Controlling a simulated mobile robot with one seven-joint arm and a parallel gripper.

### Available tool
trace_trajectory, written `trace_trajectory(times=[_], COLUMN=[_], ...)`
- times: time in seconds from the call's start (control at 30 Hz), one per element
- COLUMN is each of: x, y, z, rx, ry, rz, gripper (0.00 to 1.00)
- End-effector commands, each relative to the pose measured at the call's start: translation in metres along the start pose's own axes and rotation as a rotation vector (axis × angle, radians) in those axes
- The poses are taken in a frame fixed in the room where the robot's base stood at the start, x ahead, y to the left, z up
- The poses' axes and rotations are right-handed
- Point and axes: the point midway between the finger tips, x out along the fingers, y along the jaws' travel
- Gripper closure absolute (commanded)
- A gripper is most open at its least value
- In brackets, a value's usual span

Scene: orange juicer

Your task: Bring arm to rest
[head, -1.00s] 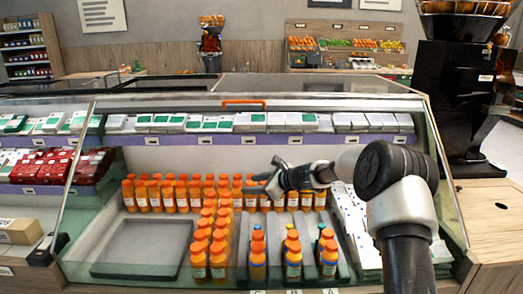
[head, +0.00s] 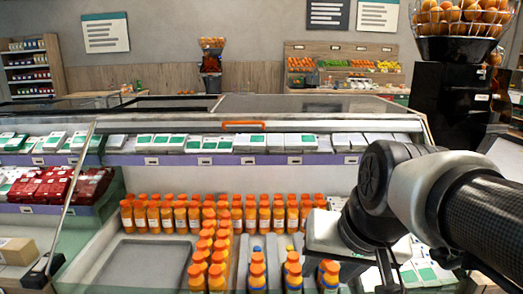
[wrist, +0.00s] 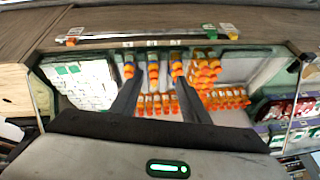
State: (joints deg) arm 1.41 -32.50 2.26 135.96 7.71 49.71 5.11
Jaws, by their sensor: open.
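My arm (head: 410,200) reaches in from the right edge of the head view, bent in front of the right part of the display case. My gripper (wrist: 157,82) shows in the wrist view with two dark fingers spread apart and nothing between them. Rows of orange-capped juice bottles (head: 215,212) stand in the case; they also show beyond the fingers in the wrist view (wrist: 205,70). In the head view the arm hides part of the case's right side, and the fingers are hard to make out there.
The glass-fronted case has a metal upper edge (head: 300,121) and an upper shelf of white and green packs (head: 215,143). An empty grey tray (head: 150,262) lies left of the bottles. A black juicer (head: 450,95) with oranges on top stands at the right.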

Motion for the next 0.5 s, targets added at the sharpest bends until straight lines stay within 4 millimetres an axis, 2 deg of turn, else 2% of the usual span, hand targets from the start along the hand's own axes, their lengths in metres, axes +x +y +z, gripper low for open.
trace_trajectory(times=[0.23, 0.27, 0.3, 0.5], x=[-0.013, -0.030, -0.038, -0.077], y=[0.039, 0.034, 0.033, 0.026], z=[0.050, 0.038, 0.033, 0.013], rx=[-0.173, -0.168, -0.165, -0.162], ry=[0.033, 0.030, 0.028, 0.027], rz=[0.092, 0.089, 0.088, 0.087], gripper=[0.58, 0.58, 0.58, 0.58])
